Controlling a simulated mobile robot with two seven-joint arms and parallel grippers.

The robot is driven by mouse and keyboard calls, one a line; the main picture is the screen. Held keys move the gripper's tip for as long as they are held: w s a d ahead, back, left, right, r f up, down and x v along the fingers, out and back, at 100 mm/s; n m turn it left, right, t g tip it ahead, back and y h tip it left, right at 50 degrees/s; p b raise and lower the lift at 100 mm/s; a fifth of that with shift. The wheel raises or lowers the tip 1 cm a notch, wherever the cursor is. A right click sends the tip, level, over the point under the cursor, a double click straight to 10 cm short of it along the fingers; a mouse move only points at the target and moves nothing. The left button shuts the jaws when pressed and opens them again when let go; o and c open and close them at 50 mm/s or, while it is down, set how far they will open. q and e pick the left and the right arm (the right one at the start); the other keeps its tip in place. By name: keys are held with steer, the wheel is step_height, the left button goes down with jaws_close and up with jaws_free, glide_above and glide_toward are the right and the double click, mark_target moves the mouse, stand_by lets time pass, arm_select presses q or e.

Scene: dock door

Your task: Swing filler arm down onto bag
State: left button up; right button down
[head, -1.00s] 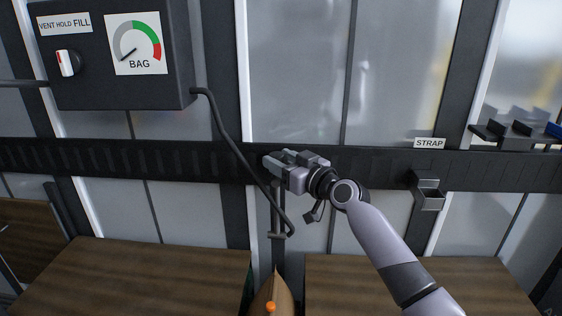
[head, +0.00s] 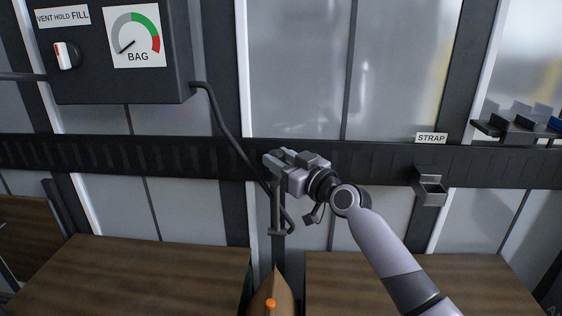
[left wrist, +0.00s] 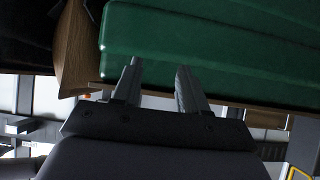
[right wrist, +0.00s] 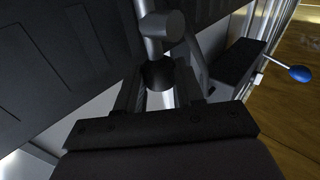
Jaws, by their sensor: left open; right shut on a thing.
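The filler arm (head: 276,210) is a slim grey post hanging in front of the dark rail, with a black hose beside it. My right gripper (head: 283,161) is at its top; in the right wrist view my right gripper (right wrist: 158,85) is shut around a grey metal bar of the filler arm (right wrist: 161,30). The brown bag (head: 283,287), with an orange spot on it, stands below in the gap between the wooden surfaces. My left gripper (left wrist: 157,80) is open and empty in the left wrist view, near a green ribbed surface (left wrist: 210,45). The left arm is outside the head view.
A dark control box (head: 105,80) with a knob and a BAG gauge (head: 137,38) hangs at upper left; the black hose (head: 228,130) runs from it. A small grey holder (head: 430,187) sits under the STRAP label. Wooden surfaces (head: 130,275) lie either side of the bag. A blue-knobbed lever (right wrist: 300,73) shows in the right wrist view.

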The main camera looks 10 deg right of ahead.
steer(key=s+a+f+n+t+y+b, duration=0.2)
steer(key=s+f+n+y+b, duration=0.2)
steer(key=s+b, duration=0.7)
steer(key=shift+s+f+n+b, duration=0.25)
steer(key=shift+f+n+b, duration=0.2)
steer(key=shift+n+b, duration=0.4)
steer(key=shift+a, duration=0.15)
